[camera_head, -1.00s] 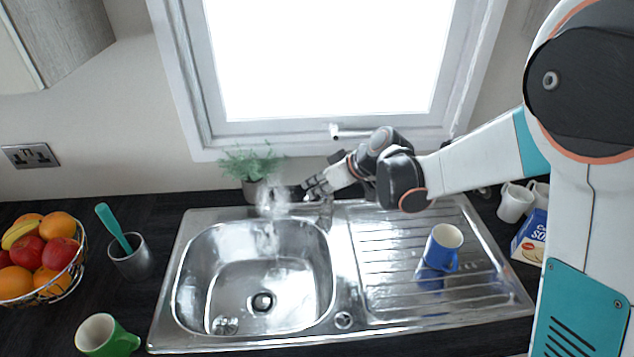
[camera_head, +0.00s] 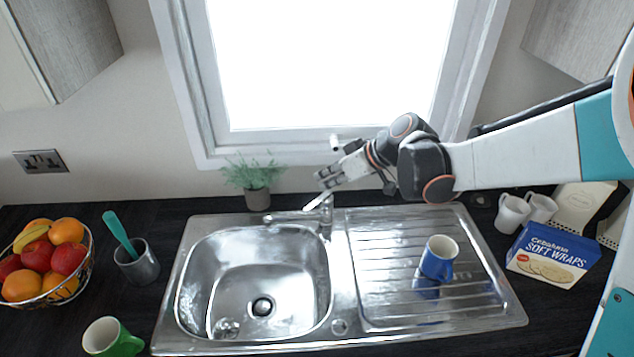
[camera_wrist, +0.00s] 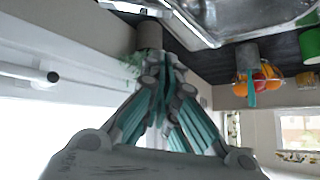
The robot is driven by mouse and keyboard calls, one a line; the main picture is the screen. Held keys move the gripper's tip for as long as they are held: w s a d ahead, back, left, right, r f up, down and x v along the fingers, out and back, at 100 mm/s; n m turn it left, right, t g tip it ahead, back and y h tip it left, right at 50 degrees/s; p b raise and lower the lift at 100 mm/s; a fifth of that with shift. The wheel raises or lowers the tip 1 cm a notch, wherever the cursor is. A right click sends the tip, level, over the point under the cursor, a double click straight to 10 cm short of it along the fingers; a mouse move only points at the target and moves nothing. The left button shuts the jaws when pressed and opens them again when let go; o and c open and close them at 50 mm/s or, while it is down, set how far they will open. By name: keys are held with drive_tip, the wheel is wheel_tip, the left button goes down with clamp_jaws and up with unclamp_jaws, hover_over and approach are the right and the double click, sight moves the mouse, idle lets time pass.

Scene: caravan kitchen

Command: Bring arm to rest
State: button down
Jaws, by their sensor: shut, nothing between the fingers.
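My gripper (camera_head: 318,191) is above the back edge of the sink, near the tap (camera_head: 312,207) and in front of the window. In the wrist view the fingers of my gripper (camera_wrist: 165,62) are together, with nothing between them. My arm reaches in from the right, over the back of the drainer. I cannot tell whether the fingertips touch the tap; they overlap it in the head view.
A blue mug (camera_head: 436,262) stands on the drainer (camera_head: 385,300). A potted plant (camera_head: 257,198) is behind the sink basin (camera_head: 205,290). Left are a fruit basket (camera_head: 85,268), metal cup (camera_head: 140,266) and green mug (camera_head: 112,340). Right are white mugs (camera_head: 510,213) and a Soft Wraps box (camera_head: 550,254).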

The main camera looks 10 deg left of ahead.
drive_tip(key=s+d+r+m+t+h+b, duration=0.1)
drive_tip(key=s+d+r+m+h+b, duration=0.15)
drive_tip(key=s+d, duration=0.45)
drive_tip(key=s+d+r+m+t+h+b, duration=0.1)
drive_tip(key=s+d+m+h, duration=0.3)
drive_tip(key=d, duration=0.6)
drive_tip(key=s+d+f+m+t+h+b, duration=0.2)
drive_tip(key=s+d+f+m+b, duration=0.2)
drive_tip(key=s+d, duration=0.8)
drive_tip(key=shift+s+f+m, duration=0.45)
drive_tip(key=shift+s+m, duration=0.1)
drive_tip(key=shift+s, duration=0.1)
